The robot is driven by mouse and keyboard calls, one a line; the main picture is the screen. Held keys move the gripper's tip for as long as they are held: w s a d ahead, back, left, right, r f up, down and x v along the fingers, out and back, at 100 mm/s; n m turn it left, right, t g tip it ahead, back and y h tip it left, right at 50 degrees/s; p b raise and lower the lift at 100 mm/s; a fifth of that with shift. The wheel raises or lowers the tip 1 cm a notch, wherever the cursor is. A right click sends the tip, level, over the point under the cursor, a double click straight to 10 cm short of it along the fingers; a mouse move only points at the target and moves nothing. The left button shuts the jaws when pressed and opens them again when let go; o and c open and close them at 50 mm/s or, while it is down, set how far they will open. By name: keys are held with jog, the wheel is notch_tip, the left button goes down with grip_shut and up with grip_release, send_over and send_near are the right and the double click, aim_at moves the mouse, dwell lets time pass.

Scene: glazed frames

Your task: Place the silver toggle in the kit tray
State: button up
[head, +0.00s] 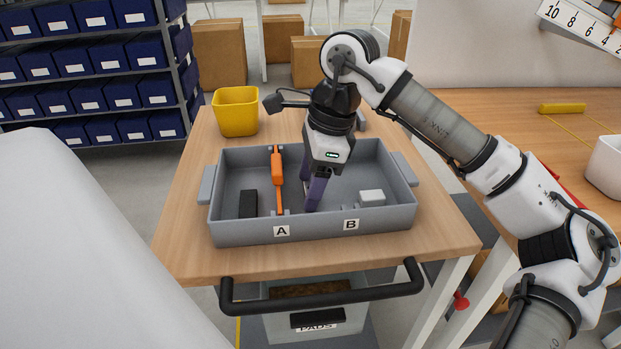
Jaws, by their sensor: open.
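The grey kit tray (240,235) sits on the wooden cart top, with label A and label B on its front wall. My gripper (313,200) points down into the middle of the tray, its purple fingers low near the floor. The fingers overlap in this view, and no object shows clearly between them. I cannot make out a silver toggle; it may be hidden behind the gripper. A black block (248,204) lies at the left, and a white block (371,197) lies at the right near label B.
A yellow bin (236,112) stands on the cart behind the tray's left side. A black handle bar (322,296) runs along the cart's front. A wooden bench (540,125) with a white container (605,166) is at right.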

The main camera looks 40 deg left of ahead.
jog(key=shift+r, duration=0.1)
jog(key=p+v, duration=0.1)
jog(key=v, duration=1.1)
dwell(0.4)
